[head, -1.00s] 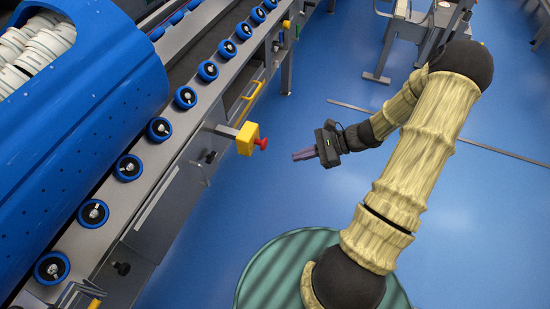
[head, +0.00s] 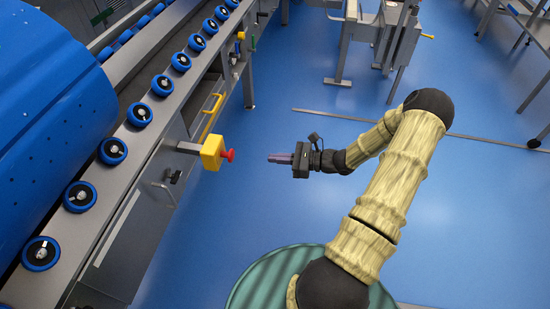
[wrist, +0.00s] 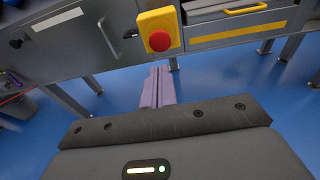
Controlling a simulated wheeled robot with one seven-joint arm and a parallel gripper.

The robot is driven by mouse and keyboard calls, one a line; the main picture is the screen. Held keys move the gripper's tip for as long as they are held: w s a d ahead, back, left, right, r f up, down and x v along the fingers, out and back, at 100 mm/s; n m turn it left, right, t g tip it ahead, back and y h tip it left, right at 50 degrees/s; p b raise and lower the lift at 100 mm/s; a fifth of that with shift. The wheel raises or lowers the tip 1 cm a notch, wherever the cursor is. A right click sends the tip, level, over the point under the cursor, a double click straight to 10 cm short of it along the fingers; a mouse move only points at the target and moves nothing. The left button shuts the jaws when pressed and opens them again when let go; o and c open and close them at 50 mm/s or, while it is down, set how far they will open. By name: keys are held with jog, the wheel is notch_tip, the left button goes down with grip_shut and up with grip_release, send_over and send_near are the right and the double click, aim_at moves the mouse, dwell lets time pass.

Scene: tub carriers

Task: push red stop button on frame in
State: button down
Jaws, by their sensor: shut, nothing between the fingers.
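The red stop button (head: 228,156) sits on a yellow box (head: 211,153) that sticks out on a bracket from the side of the grey conveyor frame (head: 122,235). The button faces right, toward my gripper (head: 269,158). My gripper is shut and empty, its fingers pointing left at the button with a clear gap between them in the head view. In the wrist view the red button (wrist: 160,41) and its yellow box (wrist: 158,22) are above my closed fingertips (wrist: 160,70). Nothing hides the button's face.
A yellow handle (head: 211,117) is on the frame just beyond the button. Blue rollers (head: 113,151) line the conveyor beside a large blue tub carrier (head: 45,95). Grey stands (head: 375,40) are at the back.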

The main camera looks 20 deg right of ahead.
jog(key=b, duration=0.2)
send_near(227, 155)
jog(key=w+a+f, duration=0.2)
jog(key=w+a, duration=0.1)
jog(key=a, duration=0.1)
jog(key=shift+w+d+r, duration=0.1)
jog(key=shift+w+d, duration=0.05)
jog(key=shift+d, duration=0.05)
